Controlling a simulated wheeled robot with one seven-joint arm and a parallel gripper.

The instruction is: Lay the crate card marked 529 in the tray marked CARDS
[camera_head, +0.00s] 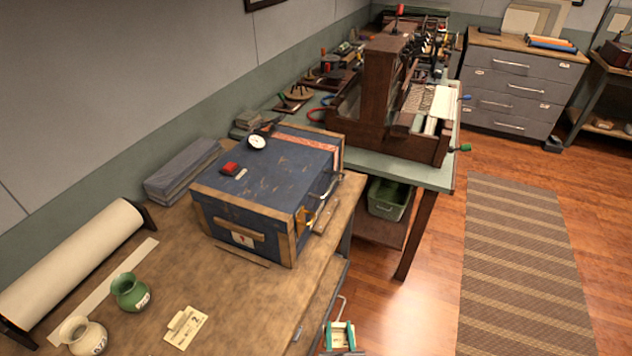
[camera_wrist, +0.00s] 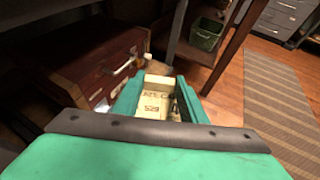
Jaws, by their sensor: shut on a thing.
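My gripper (camera_head: 340,336) is low at the bottom of the head view, beside the front edge of the wooden bench. In the wrist view its teal fingers (camera_wrist: 158,98) are shut on a cream crate card (camera_wrist: 152,104), which reads 529 below partly hidden lettering. The card is held in the air, away from the bench. I cannot make out a tray marked CARDS in either view.
A red-brown case (camera_wrist: 100,68) stands close left in the wrist view. Open floor lies right.

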